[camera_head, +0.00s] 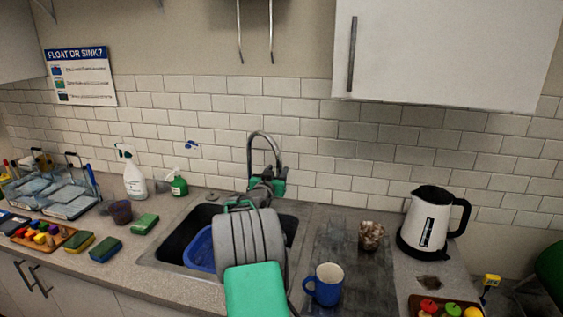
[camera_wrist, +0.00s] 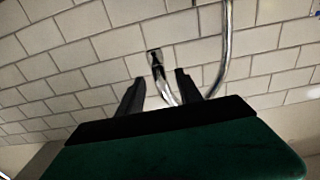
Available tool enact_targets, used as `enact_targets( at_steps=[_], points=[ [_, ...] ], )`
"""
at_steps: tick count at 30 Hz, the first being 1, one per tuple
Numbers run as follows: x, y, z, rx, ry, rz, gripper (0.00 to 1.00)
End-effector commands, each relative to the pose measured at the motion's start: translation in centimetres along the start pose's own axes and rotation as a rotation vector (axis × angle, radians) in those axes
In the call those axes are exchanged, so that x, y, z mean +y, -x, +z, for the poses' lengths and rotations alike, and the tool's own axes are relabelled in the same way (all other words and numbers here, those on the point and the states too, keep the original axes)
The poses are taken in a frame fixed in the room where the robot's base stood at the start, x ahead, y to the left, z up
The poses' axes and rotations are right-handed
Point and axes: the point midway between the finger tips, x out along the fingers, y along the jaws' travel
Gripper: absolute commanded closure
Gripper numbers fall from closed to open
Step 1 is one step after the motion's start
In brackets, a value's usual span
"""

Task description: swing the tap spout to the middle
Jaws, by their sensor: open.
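The chrome tap (camera_head: 251,150) stands behind the sink, with a tall curved neck. Its spout arcs over to the right in the head view and comes down beside my gripper (camera_head: 270,183). The spout's lower end is partly hidden by my gripper and arm. In the wrist view, the tap's neck (camera_wrist: 228,45) shows as a U-shaped curve, and the spout end lies between the two dark fingers of my gripper (camera_wrist: 160,78). The fingers are apart, and I cannot tell whether either touches the spout.
The dark sink (camera_head: 175,245) holds a blue tub (camera_head: 200,250). A blue mug (camera_head: 326,285), a jar (camera_head: 371,236) and a kettle (camera_head: 428,220) stand to the right. A spray bottle (camera_head: 134,180), a green bottle (camera_head: 179,184) and sponges (camera_head: 105,249) are to the left.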

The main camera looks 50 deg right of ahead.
Motion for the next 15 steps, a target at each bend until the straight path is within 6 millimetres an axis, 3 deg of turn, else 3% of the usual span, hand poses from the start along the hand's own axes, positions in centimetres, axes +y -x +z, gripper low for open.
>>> enact_targets(
  at_steps=[7, 15],
  points=[
    [0.1, -4.5, -0.2, -0.003, 0.000, 0.002, 0.58],
    [0.1, -6.1, 0.0, -0.003, 0.000, 0.000, 0.58]
  ],
)
